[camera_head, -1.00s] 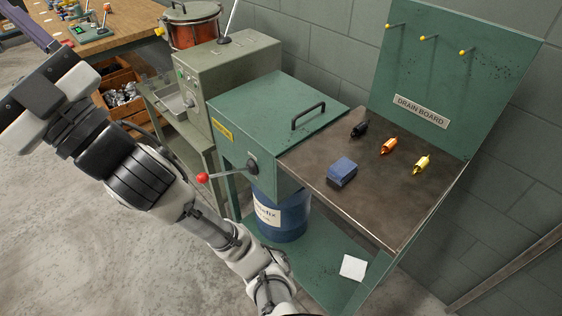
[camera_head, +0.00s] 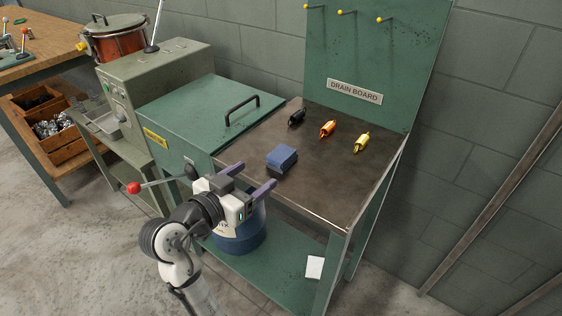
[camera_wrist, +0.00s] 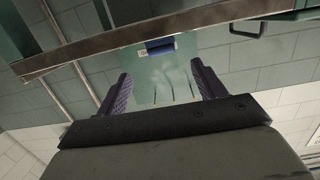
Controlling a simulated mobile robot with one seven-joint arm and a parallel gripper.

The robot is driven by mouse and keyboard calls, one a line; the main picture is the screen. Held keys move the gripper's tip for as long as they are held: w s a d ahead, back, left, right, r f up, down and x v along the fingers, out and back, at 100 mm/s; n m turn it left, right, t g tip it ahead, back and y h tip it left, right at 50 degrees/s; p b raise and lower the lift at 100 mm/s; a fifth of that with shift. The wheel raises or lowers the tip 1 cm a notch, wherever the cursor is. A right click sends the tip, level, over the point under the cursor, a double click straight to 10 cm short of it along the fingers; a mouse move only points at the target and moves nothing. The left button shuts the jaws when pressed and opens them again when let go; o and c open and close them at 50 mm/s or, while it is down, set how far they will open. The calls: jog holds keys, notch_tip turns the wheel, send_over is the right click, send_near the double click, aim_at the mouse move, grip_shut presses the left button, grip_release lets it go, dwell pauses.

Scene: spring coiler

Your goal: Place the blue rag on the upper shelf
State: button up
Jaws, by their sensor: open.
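A folded blue rag (camera_head: 282,157) lies on the brown metal drain board (camera_head: 325,195), near its left edge beside the green box. My gripper (camera_head: 249,178) is open and empty, just in front of the drain board's front edge, with its purple fingers pointing toward the rag. In the wrist view my two fingers (camera_wrist: 161,72) stand apart, and the blue rag (camera_wrist: 160,46) shows between and beyond them at the board's edge. A green lower shelf (camera_head: 285,271) lies under the board.
Black, orange (camera_head: 327,129) and yellow (camera_head: 362,143) small parts lie behind the rag. A red-knobbed lever (camera_head: 134,188) sticks out left of my gripper. A blue drum (camera_head: 238,243) and a white sheet (camera_head: 314,267) are below. The board's right front is clear.

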jog(key=p, duration=0.1)
send_near(286, 149)
jog(key=x, duration=0.2)
jog(key=f+x, duration=0.1)
jog(key=x, duration=0.1)
jog(key=shift+s+d, duration=0.1)
jog(key=shift+d, duration=0.05)
jog(key=shift+p+x, duration=1)
jog(key=shift+x, duration=2.05)
jog(key=shift+c, duration=0.4)
jog(key=c, duration=1)
jog(key=shift+c, duration=0.2)
